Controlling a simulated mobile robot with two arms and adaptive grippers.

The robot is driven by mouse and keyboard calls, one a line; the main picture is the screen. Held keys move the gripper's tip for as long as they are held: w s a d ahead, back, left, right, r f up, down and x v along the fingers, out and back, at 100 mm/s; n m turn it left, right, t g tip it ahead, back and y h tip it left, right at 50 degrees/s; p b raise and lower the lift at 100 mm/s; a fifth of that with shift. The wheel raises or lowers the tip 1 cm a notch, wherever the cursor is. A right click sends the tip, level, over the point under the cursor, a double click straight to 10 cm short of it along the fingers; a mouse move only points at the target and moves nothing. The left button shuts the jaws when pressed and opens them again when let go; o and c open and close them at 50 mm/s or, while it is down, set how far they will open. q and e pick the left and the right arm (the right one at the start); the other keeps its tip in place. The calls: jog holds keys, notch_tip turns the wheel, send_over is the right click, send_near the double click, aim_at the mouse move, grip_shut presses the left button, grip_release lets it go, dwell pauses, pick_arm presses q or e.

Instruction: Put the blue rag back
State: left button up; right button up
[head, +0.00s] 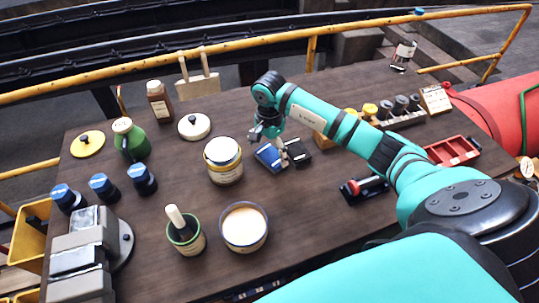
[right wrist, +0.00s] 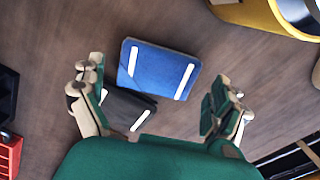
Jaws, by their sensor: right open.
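The blue rag (head: 271,158) is a folded blue cloth with white stripes, lying flat on the dark wooden table. It also shows in the right wrist view (right wrist: 157,72). A black rag (head: 298,152) with a white stripe lies against its right side; it shows in the wrist view too (right wrist: 127,108). My right gripper (head: 264,133) hangs above the table just behind the blue rag. In the wrist view my right gripper (right wrist: 156,103) has its fingers spread wide with nothing between them; the blue rag lies beyond the fingertips. My left gripper is not in view.
A labelled tin (head: 224,162) stands just left of the rags. A white lid (head: 194,126) lies behind it. A cream-filled bowl (head: 244,228) and a green pot with a brush (head: 185,232) stand in front. A red tray (head: 452,151) is at right. Yellow railing runs behind the table.

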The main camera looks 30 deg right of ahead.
aim_at(269, 156)
notch_tip(269, 156, up, 10)
jog(key=b, duration=0.2)
jog(key=shift+f+b, duration=0.2)
jog(key=shift+b, duration=0.1)
